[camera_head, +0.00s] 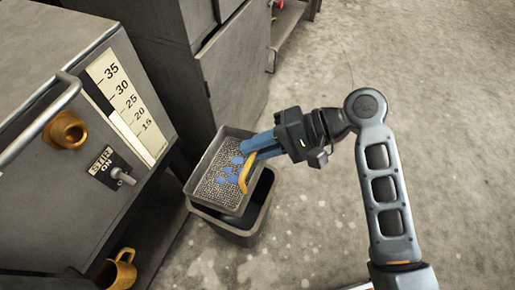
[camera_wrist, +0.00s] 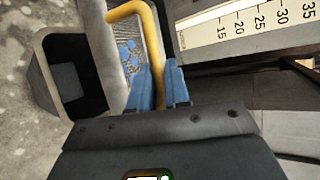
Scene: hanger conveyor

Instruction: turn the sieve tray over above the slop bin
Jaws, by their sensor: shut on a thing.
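The grey sieve tray (camera_head: 212,160) has a perforated floor, raised walls and a yellow handle (camera_head: 248,172). Several blue pieces (camera_head: 229,172) lie in it. The tray is over the dark slop bin (camera_head: 243,230) and looks roughly upright, perhaps slightly tilted. My gripper (camera_head: 262,145) has blue fingers shut on the yellow handle. In the wrist view the fingers (camera_wrist: 159,88) meet at the yellow handle (camera_wrist: 146,22), with the blue pieces (camera_wrist: 127,52) beyond. The slop bin (camera_wrist: 52,45) opens at the left there. The tray hides part of the bin's mouth in the head view.
A grey machine (camera_head: 45,190) with a number scale (camera_head: 125,107), a brass outlet (camera_head: 67,130) and a switch (camera_head: 122,176) stands at the left. A grey cabinet (camera_head: 235,75) stands behind the bin. The floor at right is clear.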

